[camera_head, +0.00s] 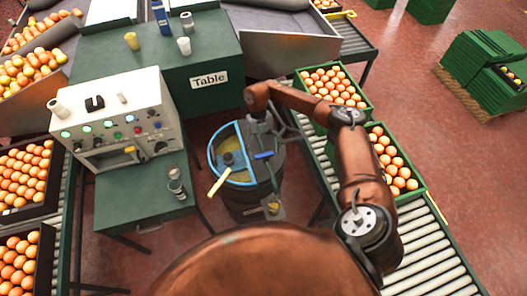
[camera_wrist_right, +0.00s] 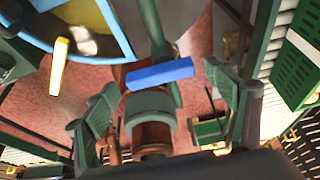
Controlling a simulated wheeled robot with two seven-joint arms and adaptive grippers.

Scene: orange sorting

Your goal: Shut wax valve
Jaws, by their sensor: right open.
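The wax valve's blue handle (camera_head: 263,155) shows on a pipe at the right side of a dark wax drum (camera_head: 240,203) with a blue rim. In the right wrist view the blue handle (camera_wrist_right: 159,74) lies crosswise, in line with the gap between the fingertips. My right gripper (camera_head: 262,133) is over the drum's right side, just above the handle in the head view. In the right wrist view its fingers (camera_wrist_right: 160,84) are spread apart, with nothing gripped. I cannot tell how far the handle is from the fingers. My left gripper is not in view.
A yellow-handled tool (camera_head: 220,182) sticks out over the drum's left rim. A green table (camera_head: 210,55) stands behind the drum, and a white control box (camera_head: 118,122) at left. A roller conveyor (camera_head: 420,232) with orange crates (camera_head: 372,150) runs along the right.

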